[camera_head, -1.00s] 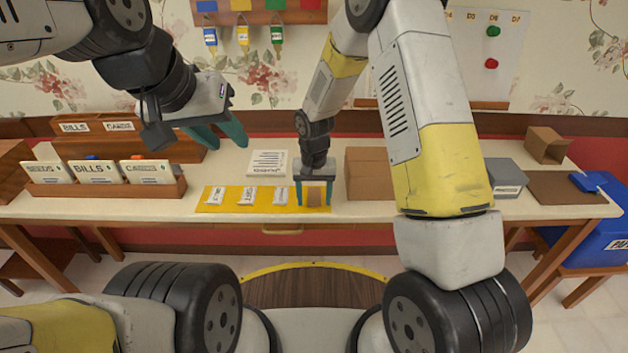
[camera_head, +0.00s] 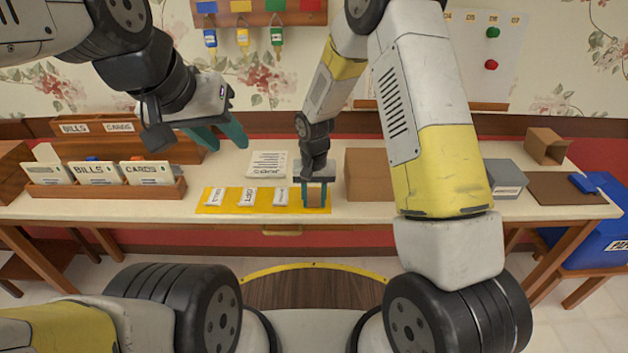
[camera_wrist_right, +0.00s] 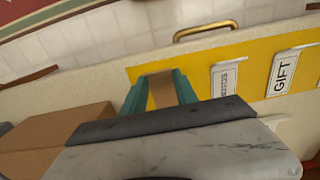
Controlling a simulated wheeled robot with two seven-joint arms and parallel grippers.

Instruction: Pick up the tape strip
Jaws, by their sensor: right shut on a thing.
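The tape strip (camera_head: 314,197) is a flat brown piece at the right end of the yellow mat (camera_head: 234,208). It also shows in the right wrist view (camera_wrist_right: 162,90), between the teal fingers. My right gripper (camera_head: 314,195) points down at the mat and is shut on the strip, a finger at each side. In the right wrist view my right gripper's fingertips (camera_wrist_right: 160,84) are low over the mat. My left gripper (camera_head: 222,138) hangs above the table to the left, its teal fingers apart and nothing between them.
Several white labelled packets (camera_head: 247,197) lie on the mat left of the strip. A brown cardboard box (camera_head: 369,175) stands close to the right of my right gripper. A printed sheet (camera_head: 267,164) lies behind the mat. A wooden card rack (camera_head: 105,190) stands at the left.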

